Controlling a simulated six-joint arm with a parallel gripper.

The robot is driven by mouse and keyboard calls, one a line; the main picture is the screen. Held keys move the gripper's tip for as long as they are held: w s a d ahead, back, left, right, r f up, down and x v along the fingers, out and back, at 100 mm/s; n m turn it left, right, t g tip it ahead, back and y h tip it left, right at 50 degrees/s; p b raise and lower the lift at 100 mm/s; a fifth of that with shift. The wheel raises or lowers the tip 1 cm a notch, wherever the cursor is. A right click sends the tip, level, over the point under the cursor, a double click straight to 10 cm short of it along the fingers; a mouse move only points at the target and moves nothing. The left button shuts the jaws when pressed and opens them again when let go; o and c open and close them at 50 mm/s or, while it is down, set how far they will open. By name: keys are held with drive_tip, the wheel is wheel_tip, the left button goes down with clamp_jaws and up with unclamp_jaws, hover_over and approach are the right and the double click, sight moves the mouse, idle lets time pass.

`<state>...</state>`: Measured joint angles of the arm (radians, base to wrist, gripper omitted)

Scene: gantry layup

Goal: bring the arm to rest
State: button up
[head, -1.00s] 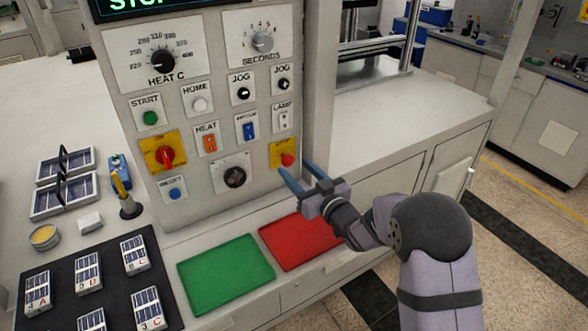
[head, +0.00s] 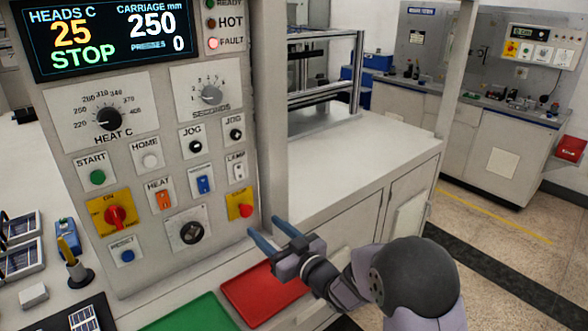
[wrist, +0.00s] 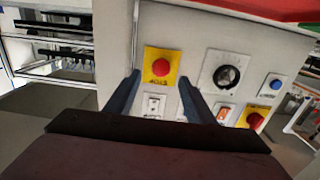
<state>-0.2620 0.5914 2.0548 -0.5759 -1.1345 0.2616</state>
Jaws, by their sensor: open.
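My gripper (head: 264,226) is open and empty, its two blue fingers pointing at the lower right of the control panel (head: 137,177). In the head view its fingertips are just below the red stop button (head: 246,210) on its yellow plate. In the wrist view the red button (wrist: 161,67) shows between and beyond the open fingers (wrist: 158,84). No contact can be made out. My arm reaches in from the lower right in the head view.
A red tray (head: 262,292) lies below the gripper, with a green tray (head: 192,316) beside it. The panel's display (head: 112,38) reads STOP, 25 and 250; the FAULT lamp (head: 213,43) is lit. A panel post (head: 271,120) stands close by. The white worktop (head: 350,165) to the right is mostly bare.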

drive_tip(key=s+d+f+m+g+h+p, duration=0.15)
drive_tip(key=s+d+f+m+h, duration=0.35)
drive_tip(key=d, duration=0.6)
drive_tip(key=s+d+f+m+g+h, duration=0.1)
drive_tip(key=s+d+f+g+h, duration=0.25)
drive_tip(key=d+h, duration=0.45)
drive_tip(key=s+d+f+m+g, duration=0.1)
drive_tip(key=s+d+g, duration=0.2)
drive_tip(key=s, duration=0.8)
drive_tip(key=s+d+f+m+g, duration=0.1)
drive_tip(key=s+d+g, duration=0.3)
drive_tip(key=s, duration=0.8)
drive_tip(key=shift+d+f+m+g+p, duration=0.3)
drive_tip(key=shift+d+m, duration=0.2)
drive_tip(key=shift+d, duration=0.1)
